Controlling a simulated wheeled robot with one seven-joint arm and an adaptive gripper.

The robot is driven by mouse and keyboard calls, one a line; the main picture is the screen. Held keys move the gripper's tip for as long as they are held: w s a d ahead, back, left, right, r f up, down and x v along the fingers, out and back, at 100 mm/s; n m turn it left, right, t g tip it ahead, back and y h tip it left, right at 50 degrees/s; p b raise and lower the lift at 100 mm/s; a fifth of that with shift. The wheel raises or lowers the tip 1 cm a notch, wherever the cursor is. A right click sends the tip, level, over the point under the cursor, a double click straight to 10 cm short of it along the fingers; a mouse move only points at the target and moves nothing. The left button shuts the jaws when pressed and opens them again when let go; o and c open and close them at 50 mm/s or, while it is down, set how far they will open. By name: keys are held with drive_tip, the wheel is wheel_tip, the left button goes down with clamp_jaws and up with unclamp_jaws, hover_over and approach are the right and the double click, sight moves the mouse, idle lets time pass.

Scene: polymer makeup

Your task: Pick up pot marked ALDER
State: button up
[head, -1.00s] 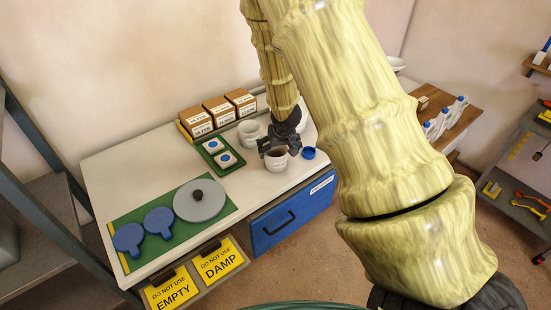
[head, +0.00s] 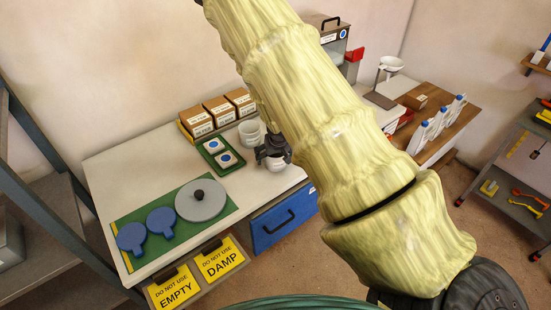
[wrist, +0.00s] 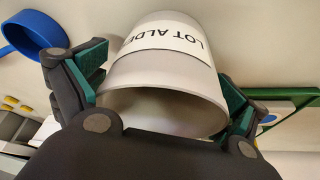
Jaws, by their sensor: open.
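The ALDER pot (wrist: 160,85) is a white cup whose label, partly cut off in the wrist view, reads "LOT ALDE". Its rim faces the wrist camera. My gripper (wrist: 164,70) is open, with one green-padded finger on each side of the pot; I cannot tell whether the pads touch it. In the head view my gripper (head: 272,151) is at the pot (head: 280,163), near the bench's front edge, and hides part of it. Another white pot (head: 249,132) stands just behind and to the left.
A green tray (head: 232,171) with two blue-dotted white blocks lies to the left. Labelled boxes (head: 220,110) stand behind it. A blue ring-shaped thing (wrist: 35,40) lies beside the pot in the wrist view. A grey disc (head: 200,205) and blue paddles are farther left.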

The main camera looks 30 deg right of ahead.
drive_tip(key=shift+s, duration=0.1)
drive_tip(key=c, duration=0.9)
drive_tip(key=shift+c, duration=0.2)
